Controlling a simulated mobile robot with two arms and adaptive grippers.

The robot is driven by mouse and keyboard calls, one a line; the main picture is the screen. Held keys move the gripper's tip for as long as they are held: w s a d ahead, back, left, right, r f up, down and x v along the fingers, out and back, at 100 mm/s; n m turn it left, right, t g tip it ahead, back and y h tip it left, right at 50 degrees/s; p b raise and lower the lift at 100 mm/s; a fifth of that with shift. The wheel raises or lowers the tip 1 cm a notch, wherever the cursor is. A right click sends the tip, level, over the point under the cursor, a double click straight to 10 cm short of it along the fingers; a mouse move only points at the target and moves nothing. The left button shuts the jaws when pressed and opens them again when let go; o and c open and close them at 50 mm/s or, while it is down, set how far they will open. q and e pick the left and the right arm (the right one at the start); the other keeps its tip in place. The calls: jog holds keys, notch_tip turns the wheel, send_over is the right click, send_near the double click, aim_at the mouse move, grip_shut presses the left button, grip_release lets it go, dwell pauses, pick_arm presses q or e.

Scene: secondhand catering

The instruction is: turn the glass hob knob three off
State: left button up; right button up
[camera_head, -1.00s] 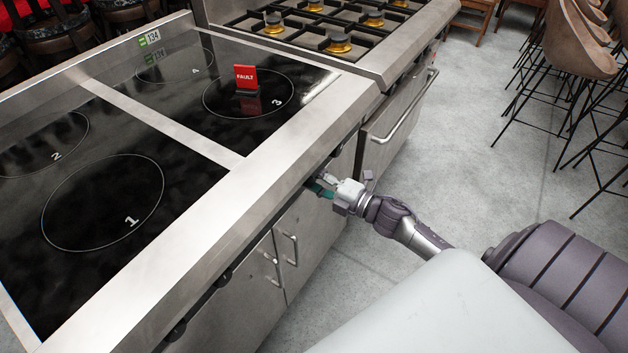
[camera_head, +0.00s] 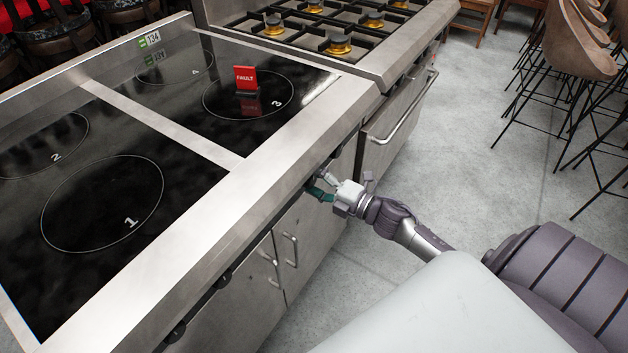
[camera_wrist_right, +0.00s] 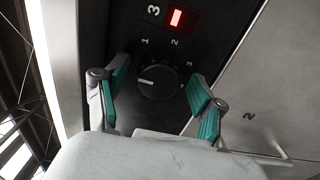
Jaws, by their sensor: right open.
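The glass hob (camera_head: 190,165) fills the left of the head view, with zone 3 at its far right. In the right wrist view the knob (camera_wrist_right: 158,80) is black and round with a pale pointer line, below a panel label 3 and a lit red indicator. Marks 1, 2 and 3 stand around it. The pointer lies toward the left of the picture, away from these marks. My right gripper (camera_wrist_right: 153,100) is open, its teal-padded fingers on either side of the knob with gaps showing. In the head view my right gripper (camera_head: 324,187) is at the hob's front panel. My left gripper is not in view.
A red FAULT sign (camera_head: 245,78) stands on zone 3. A gas range (camera_head: 340,35) with an oven handle (camera_head: 405,115) adjoins the hob. Cabinet handles (camera_head: 290,249) are below the panel. Bar stools (camera_head: 580,50) stand at right; the floor between is clear.

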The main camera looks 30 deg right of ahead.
jog(key=v, duration=1.2)
jog(key=shift+f, duration=0.1)
